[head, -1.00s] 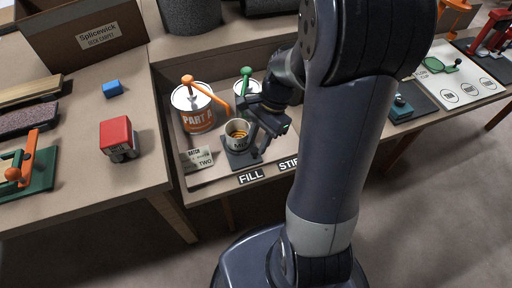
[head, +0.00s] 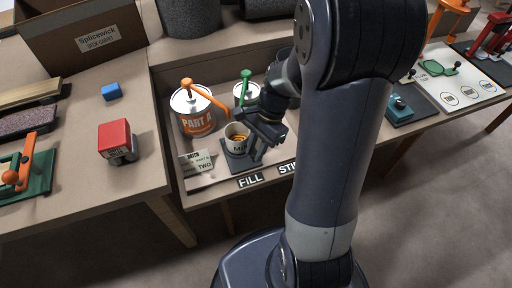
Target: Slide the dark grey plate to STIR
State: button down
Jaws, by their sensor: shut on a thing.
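The dark grey plate (head: 238,164) lies on the bench behind the FILL label (head: 250,181). A cup (head: 238,142) with orange coils in it and a partly covered MIX label stands on the plate. The STIR label (head: 288,168) is to the right of FILL, its end hidden by my arm. My gripper (head: 256,155) reaches down at the plate's right side, just right of the cup, and is shut on what appears to be part of the plate. The exact grip point is hidden by the fingers.
An orange-handled PART A can (head: 196,122) and a green-handled can (head: 246,98) stand behind the cup. A batch card (head: 197,163) is at the left. My arm covers the bench to the right.

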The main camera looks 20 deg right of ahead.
jog(key=d+p, duration=0.3)
jog(key=d, duration=0.9)
jog(key=shift+d+p, duration=0.2)
jog(key=shift+p, duration=0.1)
jog(key=c, duration=1.5)
grip_release()
jog(key=shift+d, duration=0.15)
jog(key=shift+c, duration=0.2)
jog(key=p+v, duration=0.2)
jog(key=v, duration=0.9)
jog(key=shift+f, duration=0.2)
